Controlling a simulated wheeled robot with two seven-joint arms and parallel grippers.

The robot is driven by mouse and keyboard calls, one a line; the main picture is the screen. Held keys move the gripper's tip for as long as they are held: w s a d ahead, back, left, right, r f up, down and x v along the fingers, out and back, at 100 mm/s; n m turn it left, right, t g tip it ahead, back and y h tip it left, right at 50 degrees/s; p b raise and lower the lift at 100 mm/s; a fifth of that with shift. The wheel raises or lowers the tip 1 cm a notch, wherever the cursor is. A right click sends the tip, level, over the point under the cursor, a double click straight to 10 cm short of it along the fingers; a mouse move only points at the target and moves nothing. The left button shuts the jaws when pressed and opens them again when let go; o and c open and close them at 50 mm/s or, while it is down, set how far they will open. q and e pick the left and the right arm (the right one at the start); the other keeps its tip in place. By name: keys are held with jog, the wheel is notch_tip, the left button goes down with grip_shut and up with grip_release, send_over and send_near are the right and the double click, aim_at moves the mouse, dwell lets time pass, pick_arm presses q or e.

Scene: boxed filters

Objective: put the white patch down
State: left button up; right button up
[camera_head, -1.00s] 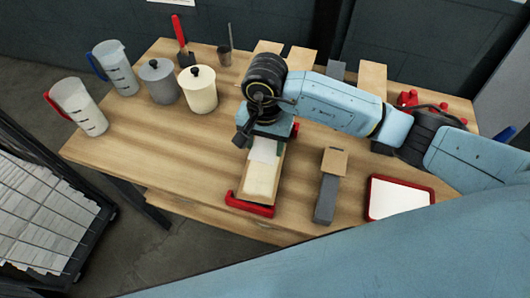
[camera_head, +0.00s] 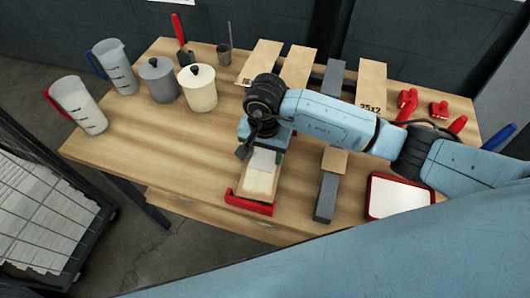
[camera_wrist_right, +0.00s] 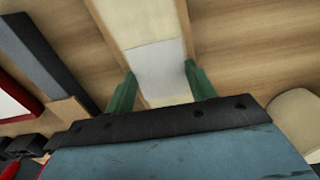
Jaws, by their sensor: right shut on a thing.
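The white patch (camera_wrist_right: 160,62) is between the green fingers of my right gripper (camera_wrist_right: 159,72) in the right wrist view. It also shows in the head view (camera_head: 262,161), just in front of the gripper. The gripper is shut on the patch, over a pale cream strip (camera_head: 258,183) whose near end has a red holder (camera_head: 249,204). I cannot tell whether the patch touches the strip. My left gripper is not in view.
A grey block (camera_head: 326,197) with a tan piece (camera_head: 334,160) and a red-rimmed white tray (camera_head: 398,197) stand to the right. Jugs and lidded pots, including a cream pot (camera_head: 199,91), stand at the left. Tan boards (camera_head: 297,66) lie at the back. The table's left front is clear.

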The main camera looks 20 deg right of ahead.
aim_at(265, 157)
jog(key=shift+s+d+f, duration=0.1)
jog(key=shift+s+f, duration=0.3)
jog(key=shift+f, duration=0.4)
jog(key=o, duration=0.7)
jog(key=shift+o, duration=1.3)
jog(key=shift+w, duration=0.1)
jog(key=shift+r+p, duration=0.4)
jog(key=shift+r, duration=0.05)
notch_tip(265, 157, up, 13)
jog(key=shift+w+f+b, duration=0.15)
jog(key=shift+w+b, duration=0.1)
jog(key=shift+b, duration=0.1)
